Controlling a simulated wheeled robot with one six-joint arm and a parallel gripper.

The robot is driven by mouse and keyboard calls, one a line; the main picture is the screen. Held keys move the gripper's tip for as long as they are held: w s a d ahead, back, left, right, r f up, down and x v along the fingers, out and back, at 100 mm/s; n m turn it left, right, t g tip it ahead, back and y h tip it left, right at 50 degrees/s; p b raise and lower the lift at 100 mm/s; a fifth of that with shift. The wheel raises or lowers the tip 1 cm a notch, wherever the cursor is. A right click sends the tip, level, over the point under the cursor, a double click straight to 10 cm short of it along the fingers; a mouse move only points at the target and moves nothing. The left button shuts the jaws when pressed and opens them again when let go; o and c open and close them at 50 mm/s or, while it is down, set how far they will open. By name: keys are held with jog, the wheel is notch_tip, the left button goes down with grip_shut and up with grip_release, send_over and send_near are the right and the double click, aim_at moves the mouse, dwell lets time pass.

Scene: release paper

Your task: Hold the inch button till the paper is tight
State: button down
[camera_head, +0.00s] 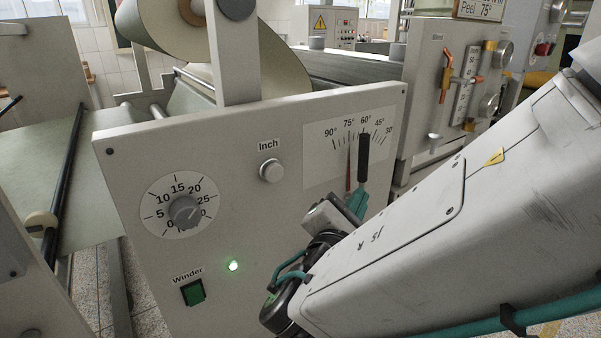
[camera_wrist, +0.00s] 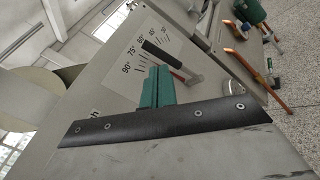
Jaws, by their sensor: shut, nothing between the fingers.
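The round metal Inch button (camera_head: 271,171) sits under its label on the grey machine panel. Nothing touches it in the head view. The pale green paper (camera_head: 88,185) stretches across the left of the machine, past a dark bar, and more is wound on a roll (camera_head: 168,28) above. How tight it is I cannot tell. My gripper (camera_head: 358,202) has its teal fingers shut and empty, right of and below the button, close to the angle lever (camera_head: 364,155). The fingers also show in the wrist view (camera_wrist: 157,87). There the button is hidden, with only a label's end visible.
The lever's black handle stands out before an angle scale (camera_head: 330,135). A numbered dial (camera_head: 184,212), a lit green lamp (camera_head: 234,266) and a green Winder switch (camera_head: 193,292) are on the panel. Another machine (camera_head: 425,100) with orange handles stands behind at right.

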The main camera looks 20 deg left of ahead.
aim_at(274, 173)
jog(key=s+a+f+n+t+y, duration=0.1)
jog(key=s+a+n+y, duration=0.2)
jog(key=a, duration=0.4)
jog(key=shift+a+n+y, duration=0.15)
jog(key=shift+n+y, duration=0.25)
jog(key=shift+y, duration=0.4)
jog(key=w+a, duration=0.5)
jog(key=a, duration=0.1)
jog(key=shift+w+a, duration=0.3)
jog(key=shift+w, duration=0.1)
jog(key=shift+w+a, duration=0.1)
jog(key=shift+a, duration=0.05)
dwell(1.0)
jog(key=shift+w+a, duration=0.15)
jog(key=shift+a, duration=0.05)
